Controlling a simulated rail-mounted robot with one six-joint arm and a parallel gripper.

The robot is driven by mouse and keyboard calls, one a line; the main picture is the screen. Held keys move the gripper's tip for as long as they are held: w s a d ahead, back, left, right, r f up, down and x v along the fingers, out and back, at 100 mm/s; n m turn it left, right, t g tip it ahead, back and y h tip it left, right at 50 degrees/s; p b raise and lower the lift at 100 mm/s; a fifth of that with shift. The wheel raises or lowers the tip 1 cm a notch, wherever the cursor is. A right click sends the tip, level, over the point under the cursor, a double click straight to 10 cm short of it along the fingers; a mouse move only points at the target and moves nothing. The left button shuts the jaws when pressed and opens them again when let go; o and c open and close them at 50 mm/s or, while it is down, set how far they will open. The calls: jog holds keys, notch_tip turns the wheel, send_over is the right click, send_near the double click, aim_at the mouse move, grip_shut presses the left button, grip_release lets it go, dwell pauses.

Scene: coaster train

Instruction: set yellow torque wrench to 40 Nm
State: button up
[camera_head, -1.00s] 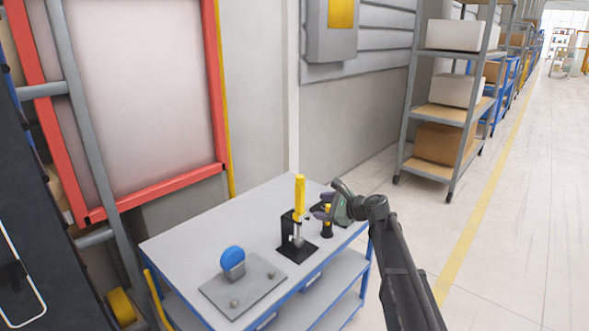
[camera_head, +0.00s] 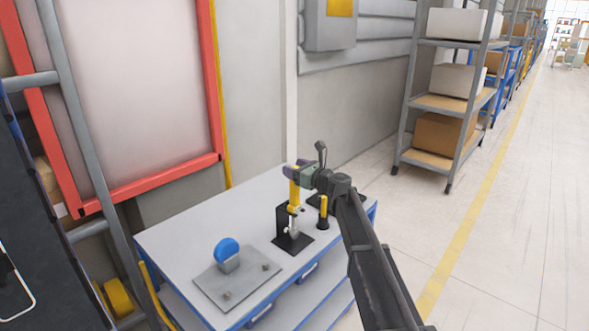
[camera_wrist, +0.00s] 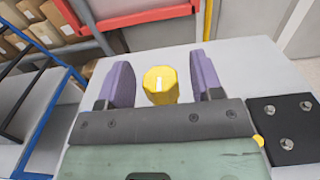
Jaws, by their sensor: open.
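The yellow torque wrench (camera_head: 294,192) stands upright in a black holder (camera_head: 284,220) on the cart. In the wrist view the end of its yellow handle (camera_wrist: 160,85) shows a small white mark and sits between my two purple fingers. My gripper (camera_head: 298,172) is at the top of the wrench handle, its fingers open on either side with gaps visible in the wrist view (camera_wrist: 162,85). The wrench's lower part is hidden in the wrist view. No scale reading can be made out.
The grey cart top (camera_head: 185,225) carries a plate with a blue round part (camera_head: 227,250) at the front left. A second yellow-handled tool (camera_head: 323,208) stands close to the right of the holder. A black block with bolts (camera_wrist: 285,125) lies at right in the wrist view.

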jog(key=shift+a, duration=0.1)
jog(key=c, duration=0.9)
jog(key=shift+t, duration=0.3)
jog(key=m+t+h, duration=0.2)
jog(key=h, duration=0.1)
jog(key=shift+m+t, duration=0.3)
jog(key=shift+m, duration=0.1)
jog(key=m+t+h, duration=0.1)
jog(key=m+h, duration=0.1)
jog(key=h, duration=0.1)
jog(key=m+t+h, duration=0.2)
jog(key=m+h, duration=0.1)
jog(key=h, duration=0.1)
jog(key=shift+a+t+h, duration=0.1)
jog(key=shift+t+h, duration=0.2)
jog(key=m+h, duration=0.4)
jog(key=h, duration=0.1)
jog(key=shift+w+h, duration=0.1)
jog(key=shift+h, duration=0.2)
jog(key=shift+m+g+h, duration=0.6)
jog(key=shift+m+h, duration=1.3)
jog(key=shift+h, duration=1.3)
